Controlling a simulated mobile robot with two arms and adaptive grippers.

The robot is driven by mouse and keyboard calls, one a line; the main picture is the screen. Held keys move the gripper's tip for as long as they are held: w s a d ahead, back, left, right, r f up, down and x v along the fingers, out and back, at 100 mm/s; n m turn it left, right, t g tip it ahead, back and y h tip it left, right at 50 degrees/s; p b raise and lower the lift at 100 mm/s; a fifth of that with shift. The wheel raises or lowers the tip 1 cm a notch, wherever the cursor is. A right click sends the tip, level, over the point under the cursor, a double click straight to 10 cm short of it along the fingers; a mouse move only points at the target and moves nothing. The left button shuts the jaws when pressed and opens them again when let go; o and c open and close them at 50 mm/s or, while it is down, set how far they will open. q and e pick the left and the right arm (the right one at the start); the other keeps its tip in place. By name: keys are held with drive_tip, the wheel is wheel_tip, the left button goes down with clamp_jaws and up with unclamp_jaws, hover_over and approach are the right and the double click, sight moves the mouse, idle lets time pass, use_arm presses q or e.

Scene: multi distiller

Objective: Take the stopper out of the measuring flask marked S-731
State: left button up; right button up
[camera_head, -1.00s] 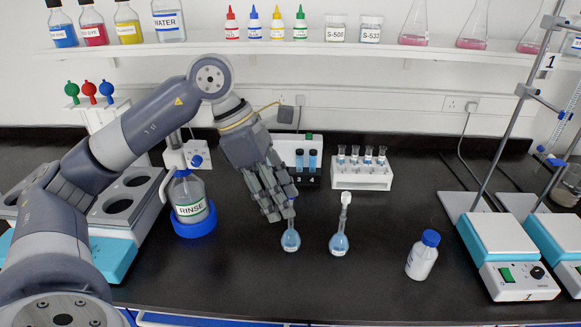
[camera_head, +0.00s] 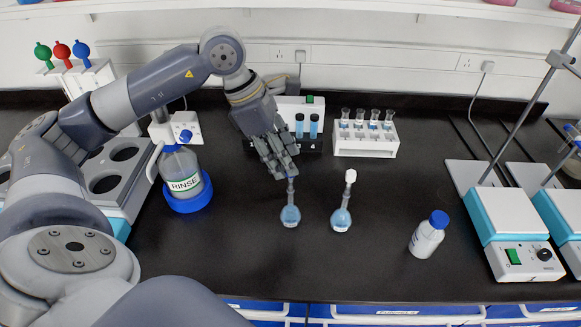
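Two small flasks with blue liquid stand upright on the black bench. The left flask (camera_head: 290,215) has a thin neck with a blue top (camera_head: 290,184). The right flask (camera_head: 341,219) has a white stopper (camera_head: 350,176) in its neck. Their labels are too small to read, so I cannot tell which is S-731. My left gripper (camera_head: 284,172) points down with its fingertips at the top of the left flask. I cannot tell whether it touches the blue top or is closed on it. My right gripper is not in view.
A rinse bottle (camera_head: 186,178) in a blue base stands left of the flasks. A white vial rack (camera_head: 366,146) is behind them. A white bottle with a blue cap (camera_head: 427,236) and a hotplate (camera_head: 513,232) stand to the right. The bench in front is clear.

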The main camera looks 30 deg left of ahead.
use_arm(q)
drive_tip(key=shift+p+x, duration=0.4)
drive_tip(key=shift+x, duration=1.4)
drive_tip(key=shift+d+r, duration=0.1)
drive_tip(key=shift+d, duration=0.05)
drive_tip(key=c, duration=0.8)
drive_tip(key=shift+o, duration=0.2)
